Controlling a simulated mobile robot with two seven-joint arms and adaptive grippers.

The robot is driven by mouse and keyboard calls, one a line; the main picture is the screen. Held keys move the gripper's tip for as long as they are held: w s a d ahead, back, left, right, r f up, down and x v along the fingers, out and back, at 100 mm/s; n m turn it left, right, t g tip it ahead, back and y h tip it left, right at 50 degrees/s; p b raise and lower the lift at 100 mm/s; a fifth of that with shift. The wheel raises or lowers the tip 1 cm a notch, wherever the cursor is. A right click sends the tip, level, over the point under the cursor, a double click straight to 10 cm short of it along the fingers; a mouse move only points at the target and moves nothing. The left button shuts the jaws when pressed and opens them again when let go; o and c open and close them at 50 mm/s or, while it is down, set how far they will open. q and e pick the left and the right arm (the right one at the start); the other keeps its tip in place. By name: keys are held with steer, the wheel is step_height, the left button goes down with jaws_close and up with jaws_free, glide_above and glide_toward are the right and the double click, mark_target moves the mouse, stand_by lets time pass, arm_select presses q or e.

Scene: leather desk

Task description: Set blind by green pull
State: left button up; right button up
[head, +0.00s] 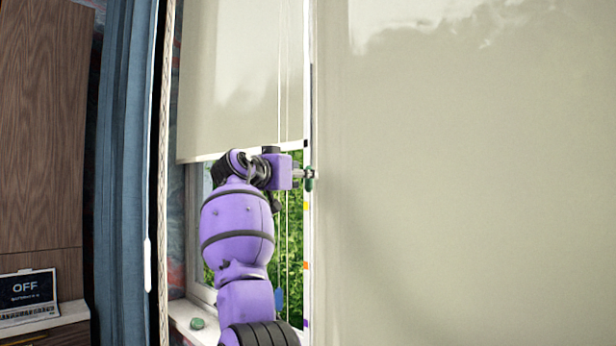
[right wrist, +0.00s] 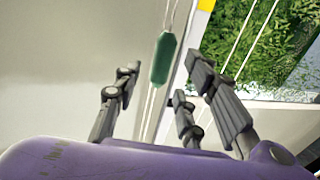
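The green pull (head: 309,184) hangs on thin cords beside the window's right frame. In the right wrist view the green pull (right wrist: 163,60) is a dark green, faceted piece on two pale cords. My right gripper (head: 304,176) reaches the pull's height in the head view. In the right wrist view its fingers (right wrist: 163,72) are spread, with the pull between the fingertips in the picture; no contact is visible. The left blind (head: 235,80) is pale and partly lowered, its bottom edge above green foliage. The right blind (head: 460,180) covers its whole visible area. My left gripper is out of view.
A frame strip carries coloured marks, including yellow (head: 306,205) and orange (head: 306,266). A blue pull (head: 279,298) hangs low near the sill. A small green object (head: 197,323) sits on the sill. A blue curtain (head: 122,150) and an OFF display (head: 27,295) are left.

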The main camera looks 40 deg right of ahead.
steer(key=v, duration=0.8)
